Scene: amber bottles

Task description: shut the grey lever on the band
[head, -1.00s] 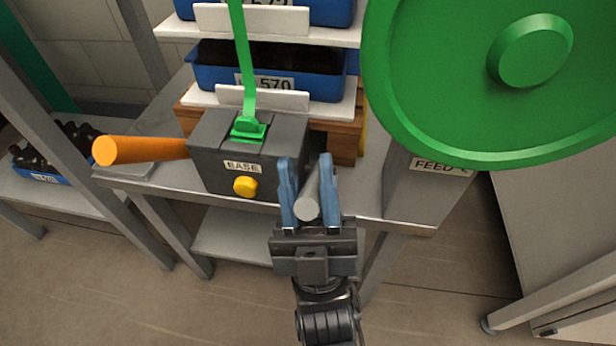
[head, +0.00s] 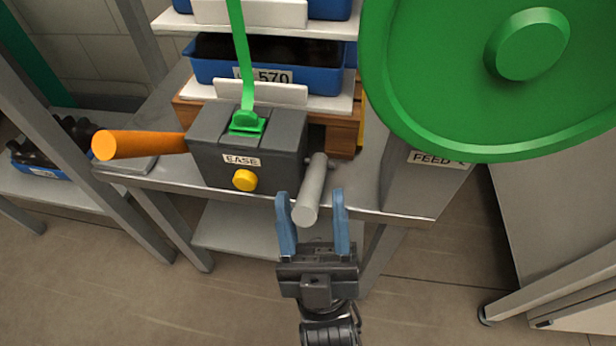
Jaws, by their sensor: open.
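The grey lever (head: 312,190) is a round bar that sticks out from the right side of a dark grey tool block (head: 215,160). It points toward me, and its near end is the thick end. The green band (head: 240,55) runs down from above into the top of the block, beside a green piece. My gripper (head: 312,195) is open, with its blue fingers pointing away from me. In the picture the lever's near end shows between the two fingers, with gaps on both sides. I cannot tell how far apart they are in depth.
An orange handle (head: 145,145) sticks out left of the block, and a yellow knob (head: 245,181) is on its front. A large green wheel (head: 430,100) fills the upper right. Blue bins (head: 215,70) stand behind. Free room lies in front of the table edge.

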